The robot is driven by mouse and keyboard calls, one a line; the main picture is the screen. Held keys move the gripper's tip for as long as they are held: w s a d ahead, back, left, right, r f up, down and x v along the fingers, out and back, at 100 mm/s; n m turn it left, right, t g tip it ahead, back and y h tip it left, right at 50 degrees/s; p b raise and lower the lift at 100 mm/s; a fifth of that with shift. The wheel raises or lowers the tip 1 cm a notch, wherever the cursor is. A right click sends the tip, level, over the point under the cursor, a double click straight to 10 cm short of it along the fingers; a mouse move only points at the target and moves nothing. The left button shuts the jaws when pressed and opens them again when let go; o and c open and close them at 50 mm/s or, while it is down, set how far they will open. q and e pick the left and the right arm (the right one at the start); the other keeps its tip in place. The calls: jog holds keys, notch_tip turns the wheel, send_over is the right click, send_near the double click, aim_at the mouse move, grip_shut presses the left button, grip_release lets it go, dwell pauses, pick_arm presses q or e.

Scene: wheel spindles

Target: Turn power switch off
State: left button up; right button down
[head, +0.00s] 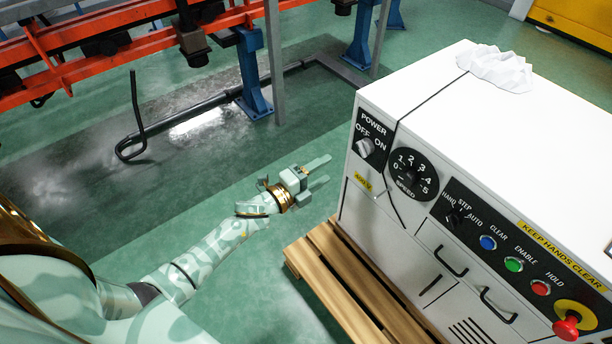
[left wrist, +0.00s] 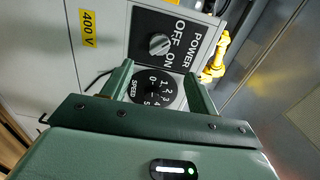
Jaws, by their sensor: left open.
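The power switch (head: 365,146) is a grey rotary knob on a black plate marked POWER, OFF and ON, at the left end of the white cabinet's front (head: 357,205). It also shows in the left wrist view (left wrist: 159,44), beyond my fingers; I cannot tell surely which word it points to. My left gripper (head: 322,170) is open and empty, to the left of the switch and apart from it. In the left wrist view its two green fingers (left wrist: 157,82) stand either side of the speed dial (left wrist: 152,88). My right gripper is not in view.
The cabinet stands on a wooden pallet (head: 322,267). Along its front are a mode selector (head: 455,218), blue, green and red buttons, handles, and a red emergency knob (head: 567,326). A crumpled white cloth (head: 497,68) lies on top.

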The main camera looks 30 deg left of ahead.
pick_arm(q)
jog(key=shift+p+v, duration=0.3)
jog(key=shift+v, duration=1.65)
